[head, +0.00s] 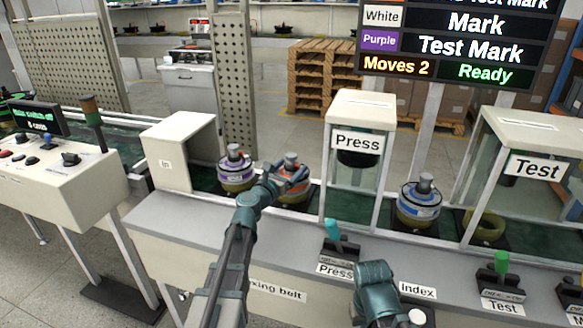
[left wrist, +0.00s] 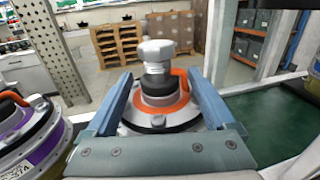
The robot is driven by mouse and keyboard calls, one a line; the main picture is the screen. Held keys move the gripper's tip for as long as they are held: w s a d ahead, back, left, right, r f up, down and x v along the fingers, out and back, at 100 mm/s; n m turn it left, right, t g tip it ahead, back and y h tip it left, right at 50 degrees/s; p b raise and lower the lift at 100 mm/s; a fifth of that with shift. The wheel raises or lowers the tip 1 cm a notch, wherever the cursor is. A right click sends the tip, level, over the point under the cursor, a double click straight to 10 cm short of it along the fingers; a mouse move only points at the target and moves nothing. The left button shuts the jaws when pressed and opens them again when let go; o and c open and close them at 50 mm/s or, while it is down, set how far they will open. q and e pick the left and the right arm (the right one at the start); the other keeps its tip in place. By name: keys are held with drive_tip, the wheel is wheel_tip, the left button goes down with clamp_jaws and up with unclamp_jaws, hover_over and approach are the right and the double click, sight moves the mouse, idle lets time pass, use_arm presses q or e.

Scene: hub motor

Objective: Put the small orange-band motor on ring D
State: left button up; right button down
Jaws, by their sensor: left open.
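The orange-band motor (head: 290,196) stands upright on the belt, right of the In housing; it also shows in the left wrist view (left wrist: 160,112), with a grey shaft and black collar. My left gripper (head: 288,176) is open, and its two blue fingers (left wrist: 162,98) lie on either side of the motor's upper part. I cannot tell if they touch it. A teal part of my right arm (head: 375,288) shows at the bottom; its jaws cannot be made out. No ring marked D can be read.
A purple-band motor (head: 236,172) stands close left of the orange one. A blue-band motor (head: 420,203) stands right of the Press housing (head: 357,120). A yellowish ring (head: 487,228) lies by the Test housing (head: 535,135). Levers (head: 333,230) stand on the front ledge. The sign (head: 440,65) reads "Moves 2 Ready".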

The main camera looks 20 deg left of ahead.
use_arm(q)
drive_tip(key=v, duration=1.1)
